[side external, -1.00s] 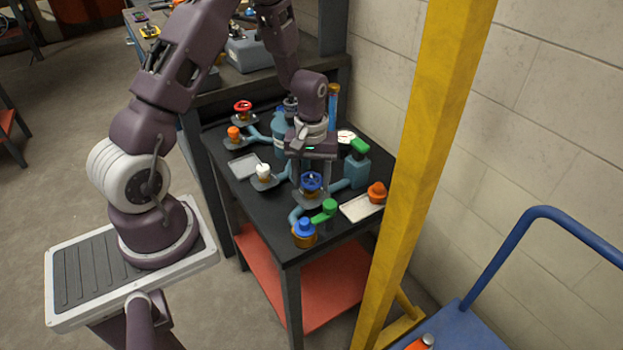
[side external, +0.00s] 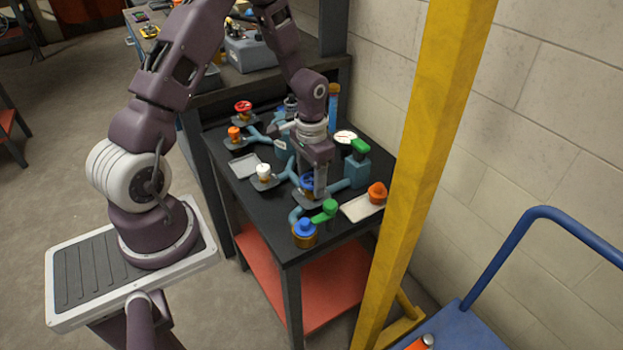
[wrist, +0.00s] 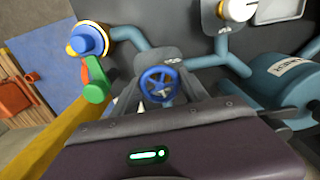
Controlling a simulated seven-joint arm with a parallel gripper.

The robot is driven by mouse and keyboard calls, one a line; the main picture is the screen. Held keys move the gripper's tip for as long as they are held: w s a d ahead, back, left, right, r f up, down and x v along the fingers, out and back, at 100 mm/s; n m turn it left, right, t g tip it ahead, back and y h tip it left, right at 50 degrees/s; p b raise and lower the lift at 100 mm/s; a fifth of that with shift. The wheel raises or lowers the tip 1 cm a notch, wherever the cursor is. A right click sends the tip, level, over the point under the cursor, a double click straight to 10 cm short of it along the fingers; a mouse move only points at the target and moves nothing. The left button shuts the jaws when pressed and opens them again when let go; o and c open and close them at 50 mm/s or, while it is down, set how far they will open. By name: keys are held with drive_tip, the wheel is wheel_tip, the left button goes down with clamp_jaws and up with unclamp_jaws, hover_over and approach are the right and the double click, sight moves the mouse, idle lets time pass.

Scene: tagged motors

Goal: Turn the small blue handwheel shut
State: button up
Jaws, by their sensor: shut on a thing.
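The small blue handwheel (side external: 306,182) stands on a valve in the blue pipework on the black table top. In the wrist view the blue handwheel (wrist: 158,83) shows its spokes and round rim. My gripper (side external: 316,184) points down at it, with the grey fingers on either side in the wrist view, shut on the wheel. My gripper and its fingers hide part of the wheel in the side view.
A green lever (side external: 325,211) and a blue-capped amber fitting (side external: 304,236) stand close in front. An orange knob (side external: 377,192), white knob (side external: 263,171) and red handwheel (side external: 243,107) are nearby. A yellow post (side external: 425,150) rises to the right.

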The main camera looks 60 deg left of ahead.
sight(311, 179)
drive_tip(key=shift+m, duration=1)
drive_tip(key=o, duration=1.4)
drive_tip(key=shift+c, duration=0.2)
wheel_tip(311, 179, up, 7)
drive_tip(key=shift+r, duration=0.1)
